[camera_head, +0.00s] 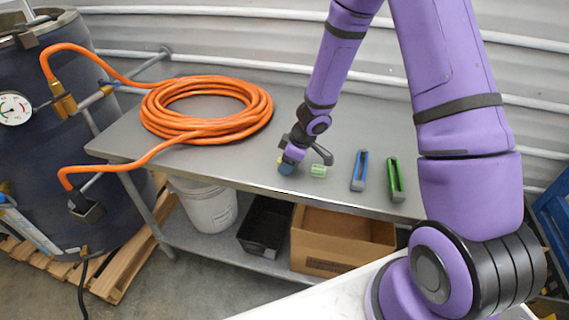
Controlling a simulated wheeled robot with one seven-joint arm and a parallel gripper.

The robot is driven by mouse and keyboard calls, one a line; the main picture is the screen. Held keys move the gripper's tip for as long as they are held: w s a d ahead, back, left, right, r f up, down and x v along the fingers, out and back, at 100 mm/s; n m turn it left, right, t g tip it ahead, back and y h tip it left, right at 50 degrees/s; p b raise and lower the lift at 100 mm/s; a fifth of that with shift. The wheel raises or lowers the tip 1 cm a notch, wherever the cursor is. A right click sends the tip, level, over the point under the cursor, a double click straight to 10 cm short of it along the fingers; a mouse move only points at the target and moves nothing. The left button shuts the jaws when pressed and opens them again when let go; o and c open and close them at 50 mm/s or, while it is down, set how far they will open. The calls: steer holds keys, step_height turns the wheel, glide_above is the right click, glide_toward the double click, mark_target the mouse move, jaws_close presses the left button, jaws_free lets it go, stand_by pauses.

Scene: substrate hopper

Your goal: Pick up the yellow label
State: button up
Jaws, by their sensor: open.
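My gripper (303,154) is low over the front part of the grey metal table (240,166), with its dark fingers spread open. A small blue piece (287,168) is right below its left side, close to or touching it; I cannot tell which. A small yellowish patch shows beside that piece, partly hidden by my gripper. I cannot tell for sure that it is the yellow label. A small pale green piece (318,171) lies just right of the gripper. No other yellow label shows clearly.
A blue holder (359,171) and a green holder (395,180) lie to the right on the table. A coiled orange hose (207,127) covers the left, leading to a dark drum (60,130). A cardboard box (340,242), black bin (265,226) and white bucket (207,208) are below.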

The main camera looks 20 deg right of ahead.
steer(key=shift+c, duration=0.5)
steer(key=c, duration=0.9)
steer(key=shift+r, duration=0.1)
